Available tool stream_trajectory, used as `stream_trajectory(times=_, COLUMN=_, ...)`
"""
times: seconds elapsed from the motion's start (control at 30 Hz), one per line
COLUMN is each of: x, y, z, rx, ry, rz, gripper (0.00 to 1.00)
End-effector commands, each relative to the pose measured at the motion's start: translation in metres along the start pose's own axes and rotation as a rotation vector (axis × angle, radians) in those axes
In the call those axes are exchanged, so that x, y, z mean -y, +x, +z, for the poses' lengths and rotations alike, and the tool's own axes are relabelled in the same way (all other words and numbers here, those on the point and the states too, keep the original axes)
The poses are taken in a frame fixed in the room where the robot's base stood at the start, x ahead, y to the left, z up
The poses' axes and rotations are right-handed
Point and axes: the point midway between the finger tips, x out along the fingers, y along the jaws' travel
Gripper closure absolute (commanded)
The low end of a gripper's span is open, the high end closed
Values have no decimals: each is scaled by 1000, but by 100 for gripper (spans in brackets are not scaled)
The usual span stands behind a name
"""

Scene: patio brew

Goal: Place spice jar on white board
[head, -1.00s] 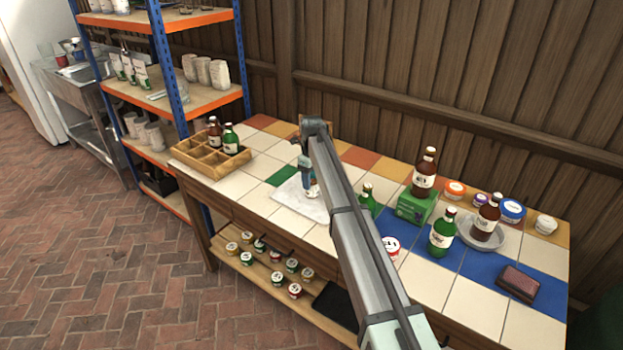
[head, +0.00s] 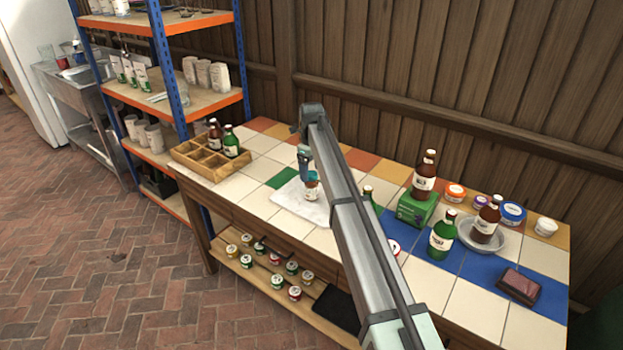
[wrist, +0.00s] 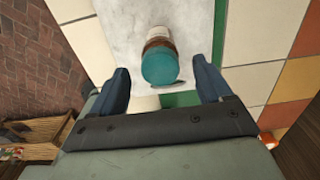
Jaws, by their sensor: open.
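The spice jar (wrist: 159,62) has a teal lid and a brown-and-white body. It stands on the white board (wrist: 105,35), a pale marbled slab on the tiled table. In the head view the jar (head: 312,186) is on the white board (head: 290,200), near its right side and partly hidden by my arm. My gripper (wrist: 165,92) is open, its two blue fingers apart on either side of the jar's lid end, with gaps visible between fingers and jar. In the head view my gripper (head: 305,168) is just above the jar.
A wooden crate (head: 215,172) with bottles stands at the table's left end. Right of my arm are a green bottle (head: 442,235), a brown bottle on a green box (head: 412,208), a plate (head: 470,240), several small tubs and a brown block (head: 518,284).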

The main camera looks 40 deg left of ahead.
Motion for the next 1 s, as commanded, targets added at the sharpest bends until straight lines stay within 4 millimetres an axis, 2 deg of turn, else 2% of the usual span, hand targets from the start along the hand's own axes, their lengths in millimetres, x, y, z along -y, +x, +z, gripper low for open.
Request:
stream_trajectory(times=0.1, x=1, y=-24, z=1, rx=2, ry=0, rz=-2, gripper=22)
stream_trajectory(times=0.2, x=1, y=-40, z=1, rx=1, ry=0, rz=-1, gripper=22)
stream_trajectory(times=0.4, x=0, y=-62, z=0, rx=0, ry=0, rz=0, gripper=22)
stream_trajectory(times=0.83, x=0, y=-70, z=0, rx=0, ry=0, rz=0, gripper=22)
stream_trajectory(times=1.0, x=0, y=-70, z=0, rx=0, ry=0, rz=0, gripper=6)
